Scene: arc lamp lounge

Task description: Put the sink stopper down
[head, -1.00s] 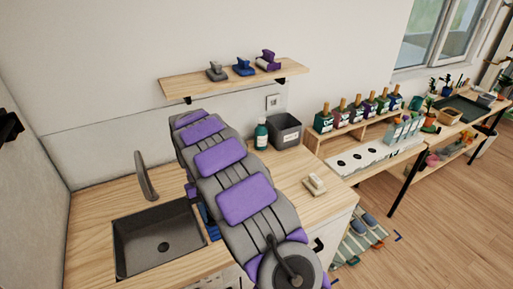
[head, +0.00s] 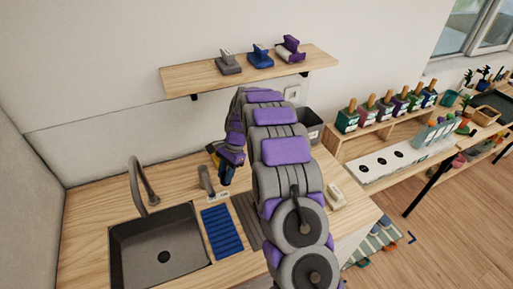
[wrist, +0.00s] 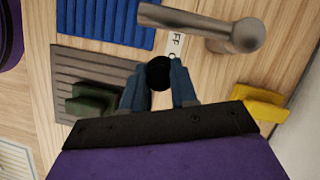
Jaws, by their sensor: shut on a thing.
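In the wrist view, my gripper (wrist: 157,84) is shut on a small round black thing, the sink stopper (wrist: 159,72), between its two blue-grey fingers. It is over the wooden counter beside a ribbed grey mat (wrist: 75,65). Whether the stopper touches the surface cannot be told. In the head view, my gripper (head: 222,172) is low behind the sink's right side, near a short grey post (head: 205,180); the stopper is hidden there. The dark sink (head: 125,238) is at the lower left, with a round dark drain (head: 164,256).
A curved tap (head: 137,180) stands behind the sink. A ribbed blue mat (head: 222,231) lies right of it. The wrist view shows a dark green thing (wrist: 90,101) on the grey mat and a yellow thing (wrist: 262,103). A shelf (head: 215,78) hangs above. Counter left of the sink is clear.

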